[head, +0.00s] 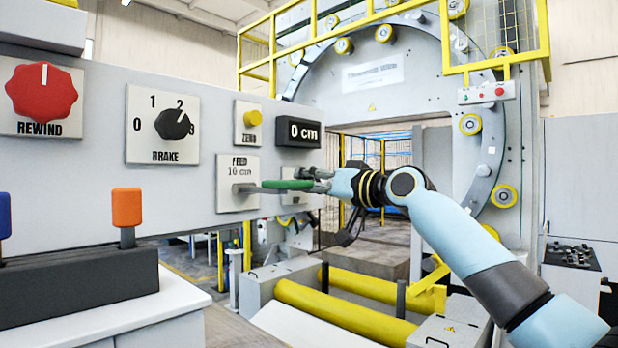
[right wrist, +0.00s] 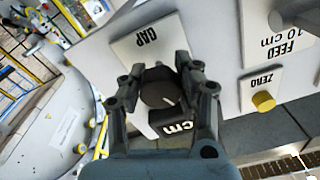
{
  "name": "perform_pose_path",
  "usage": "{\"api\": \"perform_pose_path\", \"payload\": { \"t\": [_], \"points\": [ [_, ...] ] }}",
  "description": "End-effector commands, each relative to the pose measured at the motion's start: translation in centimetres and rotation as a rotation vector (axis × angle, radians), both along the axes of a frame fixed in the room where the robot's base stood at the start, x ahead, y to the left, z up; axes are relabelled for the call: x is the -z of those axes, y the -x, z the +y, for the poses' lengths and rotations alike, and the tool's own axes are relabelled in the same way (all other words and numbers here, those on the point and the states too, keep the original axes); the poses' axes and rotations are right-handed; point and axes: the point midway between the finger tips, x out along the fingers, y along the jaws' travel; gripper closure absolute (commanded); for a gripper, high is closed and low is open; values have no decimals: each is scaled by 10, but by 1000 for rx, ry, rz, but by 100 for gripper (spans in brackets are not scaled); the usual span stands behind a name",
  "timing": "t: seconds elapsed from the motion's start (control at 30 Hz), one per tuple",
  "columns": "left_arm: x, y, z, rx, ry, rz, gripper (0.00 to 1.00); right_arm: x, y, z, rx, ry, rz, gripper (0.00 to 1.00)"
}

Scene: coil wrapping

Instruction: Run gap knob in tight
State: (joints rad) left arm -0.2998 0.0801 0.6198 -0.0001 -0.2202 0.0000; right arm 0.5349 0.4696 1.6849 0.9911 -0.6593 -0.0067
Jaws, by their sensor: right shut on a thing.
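The gap knob (right wrist: 158,90) is a dark round knob with a white pointer mark, on a pale plate marked GAP (right wrist: 135,45) in the right wrist view. My right gripper (right wrist: 160,92) is shut on it, one finger on each side. In the head view my right gripper (head: 318,178) reaches the panel from the right, just below the black display. The knob itself is hidden there behind the gripper and a green lever handle; only a bit of its plate (head: 290,199) shows. My left gripper is in neither view.
The display (head: 299,132) reads 0 cm. The green feed lever (head: 285,184) sticks out close beside my right gripper. The yellow ZERO button (head: 253,118), brake knob (head: 173,124) and red rewind knob (head: 41,92) are further left. Yellow rollers (head: 345,312) lie below.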

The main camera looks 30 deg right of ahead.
Motion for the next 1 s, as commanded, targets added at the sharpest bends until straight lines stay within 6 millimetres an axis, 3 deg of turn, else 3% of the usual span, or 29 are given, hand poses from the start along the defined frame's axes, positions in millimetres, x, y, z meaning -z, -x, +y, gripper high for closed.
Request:
{"api": "perform_pose_path", "payload": {
  "t": [0.5, 1.0],
  "points": [
    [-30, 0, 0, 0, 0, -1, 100, 0, 0, 0, 1, -332, 119, 100],
    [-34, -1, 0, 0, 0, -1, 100, 1, 0, 0, 1, -400, 141, 100]
  ]
}}
